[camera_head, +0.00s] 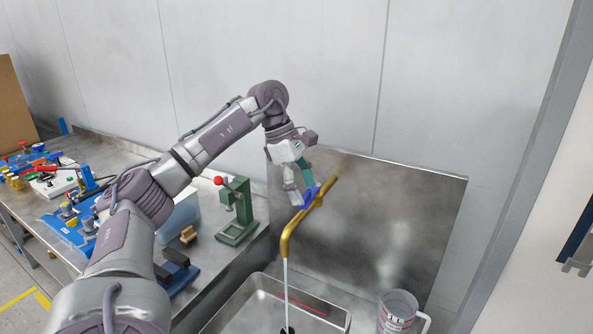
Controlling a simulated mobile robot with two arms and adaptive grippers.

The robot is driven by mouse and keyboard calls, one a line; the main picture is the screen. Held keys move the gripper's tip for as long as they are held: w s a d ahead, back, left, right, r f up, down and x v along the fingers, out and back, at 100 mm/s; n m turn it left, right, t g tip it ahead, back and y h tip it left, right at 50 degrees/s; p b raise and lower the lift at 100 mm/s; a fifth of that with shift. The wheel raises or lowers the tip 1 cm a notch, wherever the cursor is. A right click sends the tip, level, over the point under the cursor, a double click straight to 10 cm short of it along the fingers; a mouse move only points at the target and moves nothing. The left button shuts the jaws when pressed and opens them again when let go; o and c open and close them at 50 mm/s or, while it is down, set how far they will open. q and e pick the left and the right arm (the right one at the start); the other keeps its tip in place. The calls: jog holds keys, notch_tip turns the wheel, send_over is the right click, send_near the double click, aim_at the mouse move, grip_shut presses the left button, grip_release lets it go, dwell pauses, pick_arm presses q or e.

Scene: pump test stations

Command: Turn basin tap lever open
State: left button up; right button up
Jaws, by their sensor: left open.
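The brass basin tap (287,240) stands out from the metal splashback, its spout bending down over the basin (245,298). A thin pale stream, which looks like water, drops from the spout to the dark drain. A blue piece that looks like the tap lever (311,197) sits at the upper part of the tap. My left gripper (303,193) is open, with its fingers pointing down at the blue lever. Its fingers partly hide the lever, and I cannot tell whether they touch it. My right gripper is not in view.
A clear measuring jug (397,311) stands right of the basin. A green press with a red knob (236,210) stands on the bench to the left. Blue fixtures and small parts (75,215) crowd the bench further left. The splashback (425,215) is close behind the tap.

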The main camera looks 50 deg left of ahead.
pick_arm(q)
jog(key=v, duration=1.1)
jog(key=shift+s+a+r, duration=0.1)
jog(key=shift+a, duration=0.05)
dwell(0.3)
